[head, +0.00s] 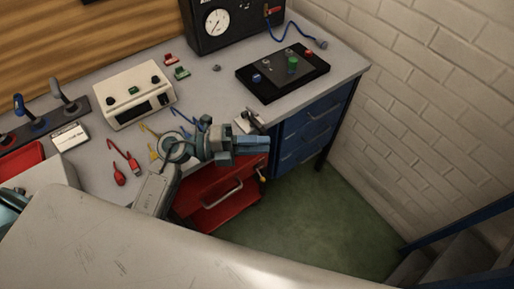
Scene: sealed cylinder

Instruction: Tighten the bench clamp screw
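The grey bench clamp (251,119) sits on the front edge of the workbench (215,95), left of the blue drawers. A small pale handle end (261,174) shows below it, in front of the cabinet; I cannot tell for certain that it belongs to the clamp screw. My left gripper (268,145) points right, just below the clamp in the picture, and covers the part between clamp and handle. Its fingers look close together, but whether they are open or shut is unclear. I see no contact with the handle. My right gripper is not in view.
A red drawer (215,197) stands out beneath my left arm. Blue drawers (308,130) are to the right. The green floor (315,220) is clear beside the brick wall.

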